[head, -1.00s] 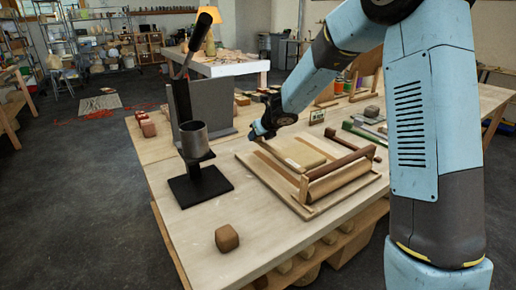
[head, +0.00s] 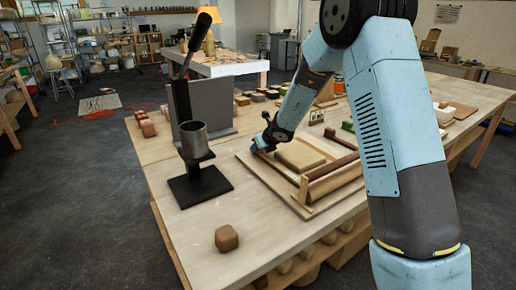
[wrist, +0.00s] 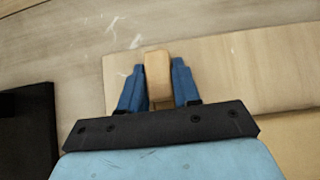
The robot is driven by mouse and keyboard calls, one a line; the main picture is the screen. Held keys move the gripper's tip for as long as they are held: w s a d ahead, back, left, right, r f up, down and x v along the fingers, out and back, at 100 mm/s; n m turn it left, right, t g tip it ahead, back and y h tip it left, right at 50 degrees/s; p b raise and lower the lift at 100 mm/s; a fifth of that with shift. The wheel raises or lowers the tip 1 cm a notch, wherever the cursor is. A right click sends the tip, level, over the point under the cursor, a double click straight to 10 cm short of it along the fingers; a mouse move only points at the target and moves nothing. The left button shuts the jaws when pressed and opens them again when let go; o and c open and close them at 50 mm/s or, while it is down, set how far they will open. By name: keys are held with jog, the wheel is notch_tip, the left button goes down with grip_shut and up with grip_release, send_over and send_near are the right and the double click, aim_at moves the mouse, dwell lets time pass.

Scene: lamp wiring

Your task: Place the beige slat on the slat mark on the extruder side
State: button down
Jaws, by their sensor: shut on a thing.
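The beige slat (wrist: 157,72) is between the blue fingers of my gripper (wrist: 159,88) in the wrist view. My gripper is shut on it, and only one end of the slat shows there. In the head view my gripper (head: 262,147) is low over the left edge of the rolling board (head: 248,160), on the side facing the extruder (head: 198,145). The slat mark cannot be made out. I cannot tell whether the slat touches the board.
A clay slab (head: 300,154) lies on the board, with a wooden roller (head: 335,181) to its right. The extruder's black base (head: 200,184) also shows in the wrist view (wrist: 25,135). A brown block (head: 227,238) sits at the front. Bare table lies between extruder and board.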

jog(key=c, duration=0.8)
grip_release()
jog(key=s+d+r+n+y, duration=0.1)
jog(key=s+d+r+n, duration=0.4)
jog(key=s+r+n, duration=0.45)
jog(key=s+d+r+n, duration=0.4)
jog(key=s+r+n, duration=0.2)
jog(key=s+r, duration=0.7)
jog(key=s+d+r+n+g+h, duration=0.1)
jog(key=s+d+n+h, duration=0.2)
jog(key=s+d+n, duration=0.4)
jog(key=s+d+r+n+h, duration=0.1)
jog(key=s+d+n+h, duration=0.2)
jog(key=s, duration=1.3)
jog(key=d+n, duration=0.3)
jog(key=d, duration=0.2)
jog(key=shift+n+g, duration=0.35)
jog(key=shift+g, duration=0.05)
